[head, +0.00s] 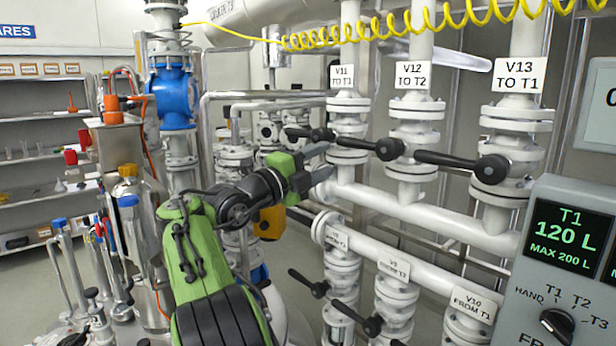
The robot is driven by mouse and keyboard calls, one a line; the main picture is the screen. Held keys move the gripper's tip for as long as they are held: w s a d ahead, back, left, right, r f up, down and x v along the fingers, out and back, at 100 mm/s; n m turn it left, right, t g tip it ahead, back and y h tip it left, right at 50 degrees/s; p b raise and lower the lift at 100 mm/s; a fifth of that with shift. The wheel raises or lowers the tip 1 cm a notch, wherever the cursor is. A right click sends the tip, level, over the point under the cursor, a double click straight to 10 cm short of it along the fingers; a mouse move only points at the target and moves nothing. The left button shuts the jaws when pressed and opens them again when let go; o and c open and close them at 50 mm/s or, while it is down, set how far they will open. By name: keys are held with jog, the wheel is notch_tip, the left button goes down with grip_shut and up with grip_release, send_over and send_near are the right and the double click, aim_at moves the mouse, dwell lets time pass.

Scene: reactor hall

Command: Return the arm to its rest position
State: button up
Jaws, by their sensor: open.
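My green and black arm reaches up from the bottom of the head view. My gripper (318,163) is at its end, with its two grey fingers apart and nothing between them. It is in front of the white pipework, close in the picture to the black handle of valve V11 (309,134). I cannot tell whether a finger touches that handle. The valve V12 handle (388,149) and the valve V13 handle (488,169) point left, roughly level, to the right of my gripper.
Lower valves with black handles (373,326) stand below my gripper. A control panel (570,260) reading T1 120 L is at right. A yellow coiled hose (420,25) hangs above. Steel vessels and tools (125,200) stand left of my arm, with shelves (40,130) behind.

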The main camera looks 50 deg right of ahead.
jog(key=v, duration=0.3)
jog(key=shift+a, duration=0.35)
